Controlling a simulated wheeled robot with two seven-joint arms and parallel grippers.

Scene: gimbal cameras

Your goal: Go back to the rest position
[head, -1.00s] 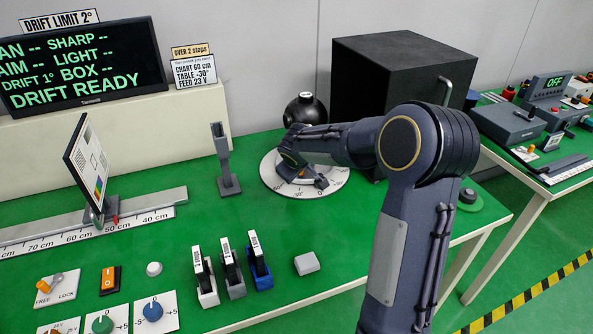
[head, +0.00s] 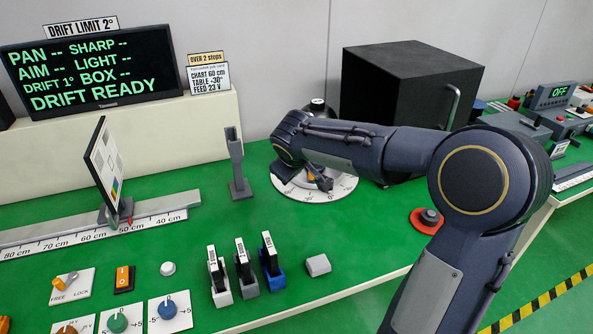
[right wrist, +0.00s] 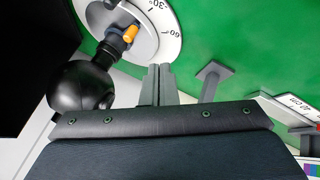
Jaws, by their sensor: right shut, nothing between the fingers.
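My right arm comes in from the lower right in the head view, with its elbow at the right and its forearm reaching left over the green table (head: 210,214). The forearm partly covers the round dial base (head: 345,188) and the black ball-shaped gimbal head (head: 318,105). My right gripper (right wrist: 160,68) is shut and empty in the right wrist view. Its fingers show between the gimbal head (right wrist: 82,86) and a grey slotted post (right wrist: 212,72), apart from both as far as I can tell. In the head view I cannot make out its fingers. My left gripper is not in view.
A black box (head: 410,85) stands behind the forearm. A red-ringed button (head: 430,219) lies near the elbow. The grey post (head: 238,165), chart board (head: 104,165) on its rail, three upright cards (head: 243,265) and knobs fill the left and front.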

